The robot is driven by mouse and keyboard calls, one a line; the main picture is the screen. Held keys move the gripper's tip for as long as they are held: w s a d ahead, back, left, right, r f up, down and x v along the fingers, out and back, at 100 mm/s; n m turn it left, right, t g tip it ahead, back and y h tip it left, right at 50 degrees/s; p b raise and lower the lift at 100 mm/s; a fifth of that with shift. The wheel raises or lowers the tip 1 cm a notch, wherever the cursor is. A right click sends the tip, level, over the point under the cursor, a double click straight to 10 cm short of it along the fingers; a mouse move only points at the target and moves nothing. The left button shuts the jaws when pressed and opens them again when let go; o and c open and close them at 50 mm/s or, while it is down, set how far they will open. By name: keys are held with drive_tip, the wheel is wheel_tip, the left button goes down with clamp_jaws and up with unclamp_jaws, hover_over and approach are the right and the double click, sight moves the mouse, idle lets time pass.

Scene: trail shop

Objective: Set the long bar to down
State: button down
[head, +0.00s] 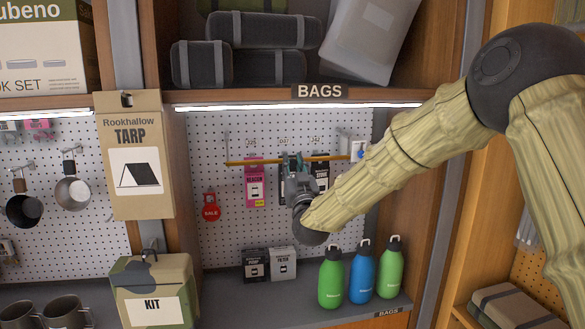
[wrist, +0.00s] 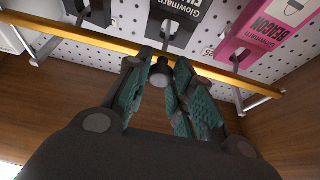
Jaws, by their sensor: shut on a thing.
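The long bar (head: 240,163) is a thin yellow-orange rod running nearly level across the front of the white pegboard, before the hanging packs. It also crosses the wrist view (wrist: 85,36), carried by a grey bracket near each end. My gripper (head: 291,161) is at about the middle of the bar. In the wrist view its green-padded fingers (wrist: 165,65) are closed at the bar, with a dark round piece between them. The fingers hide a short middle stretch of the bar.
Behind the bar hang a pink pack (head: 255,183) and dark packs (head: 320,180). Below, green and blue bottles (head: 362,272) and small boxes (head: 283,263) stand on the shelf. A lit shelf edge (head: 240,105) lies above.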

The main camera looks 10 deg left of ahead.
drive_tip(key=shift+f, duration=0.35)
drive_tip(key=c, duration=1.5)
unclamp_jaws()
drive_tip(key=shift+o, duration=1.3)
drive_tip(key=shift+r, duration=0.1)
drive_tip(key=shift+s, duration=0.1)
drive_tip(key=v, duration=1.2)
